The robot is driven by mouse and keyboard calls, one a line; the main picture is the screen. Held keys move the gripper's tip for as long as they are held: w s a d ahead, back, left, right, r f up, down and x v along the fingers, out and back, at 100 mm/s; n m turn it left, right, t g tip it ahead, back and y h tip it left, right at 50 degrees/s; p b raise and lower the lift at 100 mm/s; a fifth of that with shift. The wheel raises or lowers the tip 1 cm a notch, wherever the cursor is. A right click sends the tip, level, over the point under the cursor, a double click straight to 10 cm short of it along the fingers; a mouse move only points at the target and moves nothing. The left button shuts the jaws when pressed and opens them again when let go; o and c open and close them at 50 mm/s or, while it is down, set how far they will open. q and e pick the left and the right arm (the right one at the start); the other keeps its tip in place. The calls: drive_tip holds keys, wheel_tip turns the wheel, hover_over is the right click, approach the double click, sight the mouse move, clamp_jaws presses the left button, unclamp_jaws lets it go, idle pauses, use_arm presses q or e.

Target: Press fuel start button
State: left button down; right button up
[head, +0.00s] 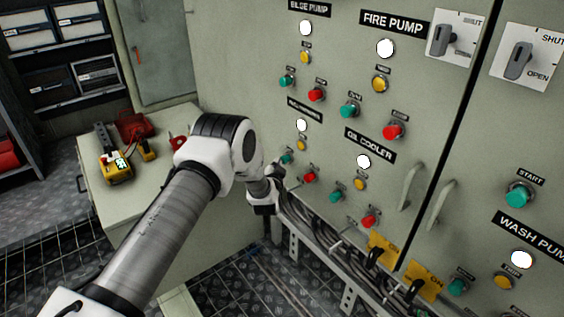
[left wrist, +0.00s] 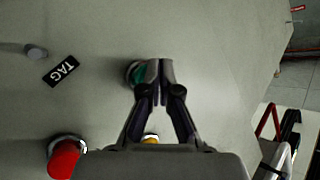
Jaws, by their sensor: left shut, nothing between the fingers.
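A green button (head: 286,158) sits on the grey-green panel, in the group under a small black label (head: 304,109) that I cannot read clearly. A red button (head: 309,176) is to its right. My left gripper (head: 279,171) is at the panel just below and left of the green button. In the left wrist view its fingertips (left wrist: 157,72) are together and empty, covering the right part of a green button (left wrist: 132,74). I cannot tell whether they touch it. My right gripper is not in view.
More buttons and white lamps (head: 386,48) cover the panel, under labels such as FIRE PUMP and OIL COOLER. Handles (head: 411,187) and cables (head: 325,225) stick out at right and below. A cabinet (head: 150,140) with tools on its top stands left.

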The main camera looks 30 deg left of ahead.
use_arm(q)
drive_tip(key=shift+w+d, duration=0.1)
drive_tip(key=shift+w, duration=0.1)
drive_tip(key=shift+s, duration=0.1)
idle(0.4)
drive_tip(key=shift+s+a+p, duration=0.35)
drive_tip(key=shift+s+p, duration=0.15)
drive_tip(key=shift+s, duration=0.25)
drive_tip(key=s+p, duration=0.1)
drive_tip(key=s+a+p, duration=0.1)
drive_tip(key=s, duration=0.1)
drive_tip(key=s+a+p, duration=0.1)
drive_tip(key=shift+s, duration=0.35)
